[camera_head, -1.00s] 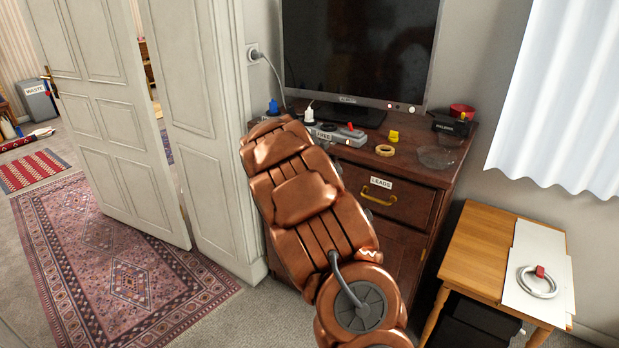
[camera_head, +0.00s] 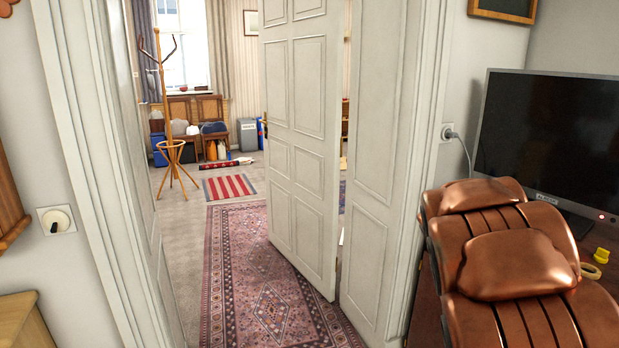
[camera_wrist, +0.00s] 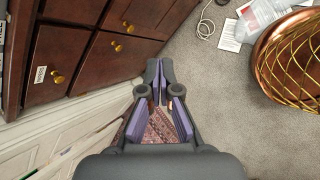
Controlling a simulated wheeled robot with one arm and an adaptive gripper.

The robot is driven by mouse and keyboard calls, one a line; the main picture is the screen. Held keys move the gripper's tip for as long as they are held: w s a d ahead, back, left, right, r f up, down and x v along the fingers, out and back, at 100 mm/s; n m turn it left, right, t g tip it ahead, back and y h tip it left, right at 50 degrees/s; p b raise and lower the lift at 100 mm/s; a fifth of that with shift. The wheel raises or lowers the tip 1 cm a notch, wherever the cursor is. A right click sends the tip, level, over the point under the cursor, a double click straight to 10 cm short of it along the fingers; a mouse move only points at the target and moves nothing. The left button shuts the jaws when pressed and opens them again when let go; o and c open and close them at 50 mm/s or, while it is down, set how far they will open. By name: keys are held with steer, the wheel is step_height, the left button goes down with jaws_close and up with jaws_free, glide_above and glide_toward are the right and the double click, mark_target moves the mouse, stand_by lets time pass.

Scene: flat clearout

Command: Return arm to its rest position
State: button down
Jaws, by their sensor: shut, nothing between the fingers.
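My copper-coloured arm (camera_head: 520,265) fills the lower right of the head view, in front of the dark screen and the cabinet. My gripper is outside the head view. In the wrist view my gripper (camera_wrist: 160,78) points away from the camera, with its dark, purple-sided fingers together and nothing between them. It shows beside the brown drawer cabinet (camera_wrist: 92,55), above the floor and a patterned rug (camera_wrist: 160,130). I cannot tell its exact distance from the cabinet.
A white door (camera_head: 300,150) stands open onto another room. The patterned rug (camera_head: 240,270) runs through the doorway. A screen (camera_head: 550,140) and a yellow object (camera_head: 601,255) are beside my arm. Papers (camera_wrist: 232,35) and a cable (camera_wrist: 206,25) lie on the grey carpet.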

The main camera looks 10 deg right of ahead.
steer(key=s+a+m+g+y+p, duration=0.1)
steer(key=s+a+m+y, duration=0.6)
steer(key=s+a, duration=1.9)
steer(key=a+m+g, duration=0.1)
steer(key=a+m, duration=0.1)
steer(key=m, duration=0.1)
steer(key=shift+a+m, duration=0.3)
steer(key=shift+a, duration=0.1)
steer(key=shift+f, duration=0.1)
